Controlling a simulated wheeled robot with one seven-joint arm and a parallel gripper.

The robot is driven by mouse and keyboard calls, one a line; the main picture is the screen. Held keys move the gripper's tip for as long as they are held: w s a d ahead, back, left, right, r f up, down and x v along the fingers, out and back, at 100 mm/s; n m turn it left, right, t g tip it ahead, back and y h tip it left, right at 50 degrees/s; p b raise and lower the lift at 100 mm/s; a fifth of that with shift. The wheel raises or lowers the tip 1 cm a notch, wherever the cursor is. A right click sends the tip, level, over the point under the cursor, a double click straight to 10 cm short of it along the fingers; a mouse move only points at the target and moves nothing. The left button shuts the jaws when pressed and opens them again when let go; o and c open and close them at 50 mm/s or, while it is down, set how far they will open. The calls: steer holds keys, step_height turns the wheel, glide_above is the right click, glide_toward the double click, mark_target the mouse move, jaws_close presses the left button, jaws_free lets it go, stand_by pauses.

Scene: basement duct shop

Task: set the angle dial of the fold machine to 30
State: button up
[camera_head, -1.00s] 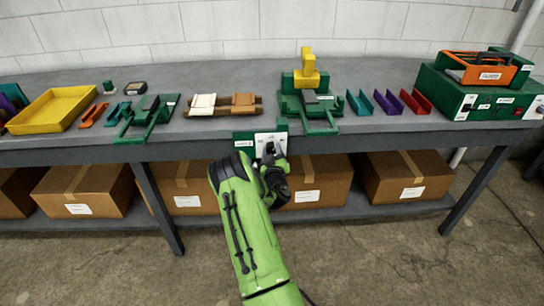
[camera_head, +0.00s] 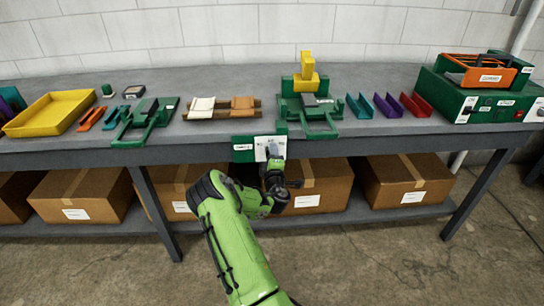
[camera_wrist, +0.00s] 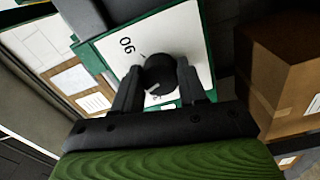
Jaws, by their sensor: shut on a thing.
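The fold machine (camera_head: 306,96) is green with a yellow upright part and stands on the bench. Its angle dial panel (camera_head: 242,149) hangs at the bench's front edge, with a white scale plate. In the wrist view the white plate (camera_wrist: 186,42) shows a printed "90", turned in the picture, and the black round dial knob (camera_wrist: 160,73) with a pale pointer mark. My gripper (camera_wrist: 163,90) has one finger on each side of the knob and is shut on it. In the head view my gripper (camera_head: 273,160) is at the panel and hides part of it. The number at the pointer is not readable.
A green box (camera_head: 478,98) with an orange tray stands at far right. A yellow tray (camera_head: 50,113) is at left. Cardboard boxes (camera_head: 412,180) sit on the shelf below, close to my gripper.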

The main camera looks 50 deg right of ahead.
steer(key=shift+n+p, duration=0.65)
steer(key=shift+n, duration=3.45)
steer(key=o, duration=1.1)
steer(key=shift+c, duration=0.2)
steer(key=shift+a, duration=0.1)
